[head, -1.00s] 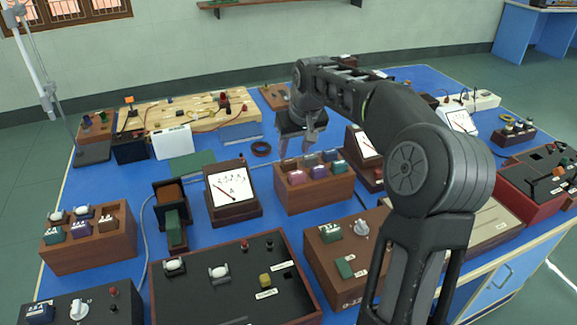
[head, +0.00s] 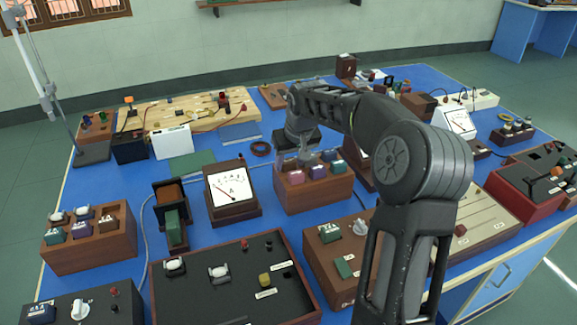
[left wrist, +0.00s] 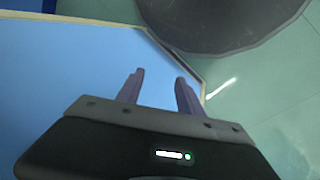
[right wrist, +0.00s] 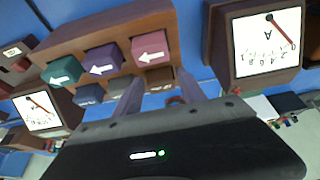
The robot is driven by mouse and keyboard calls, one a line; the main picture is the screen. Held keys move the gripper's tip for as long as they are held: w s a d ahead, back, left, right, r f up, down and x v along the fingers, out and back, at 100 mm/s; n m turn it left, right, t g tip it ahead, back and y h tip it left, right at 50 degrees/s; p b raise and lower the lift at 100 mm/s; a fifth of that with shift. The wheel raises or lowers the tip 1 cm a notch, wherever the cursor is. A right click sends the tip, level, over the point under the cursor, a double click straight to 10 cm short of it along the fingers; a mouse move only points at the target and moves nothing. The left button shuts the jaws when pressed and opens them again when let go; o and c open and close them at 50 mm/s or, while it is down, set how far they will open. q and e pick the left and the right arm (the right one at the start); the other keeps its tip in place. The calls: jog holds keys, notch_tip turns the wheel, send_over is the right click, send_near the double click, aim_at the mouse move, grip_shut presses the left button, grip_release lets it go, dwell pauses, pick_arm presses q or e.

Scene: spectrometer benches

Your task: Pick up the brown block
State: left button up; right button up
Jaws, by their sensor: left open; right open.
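A wooden rack (right wrist: 112,31) under my right gripper holds two rows of blocks. In the right wrist view a brown block (right wrist: 159,77) sits in the row nearer my gripper, beside grey-blue blocks (right wrist: 120,86). Green (right wrist: 62,69), purple (right wrist: 102,58) and pink (right wrist: 151,46) blocks with white arrows fill the other row. My right gripper (right wrist: 156,84) is open, its fingertips either side of the brown block in the picture; contact cannot be told. In the head view this gripper (head: 299,160) is over the rack's back row and hides part of it. My left gripper (left wrist: 160,76) is open and empty.
Another rack (head: 90,250) at the left also holds a brown block (head: 106,222). An ammeter (head: 232,195) stands left of the middle rack. A dark panel box (head: 235,290) is in front. My left gripper is near a blue surface's edge (left wrist: 60,70).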

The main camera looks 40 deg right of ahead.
jog(key=shift+c, duration=0.5)
grip_shut()
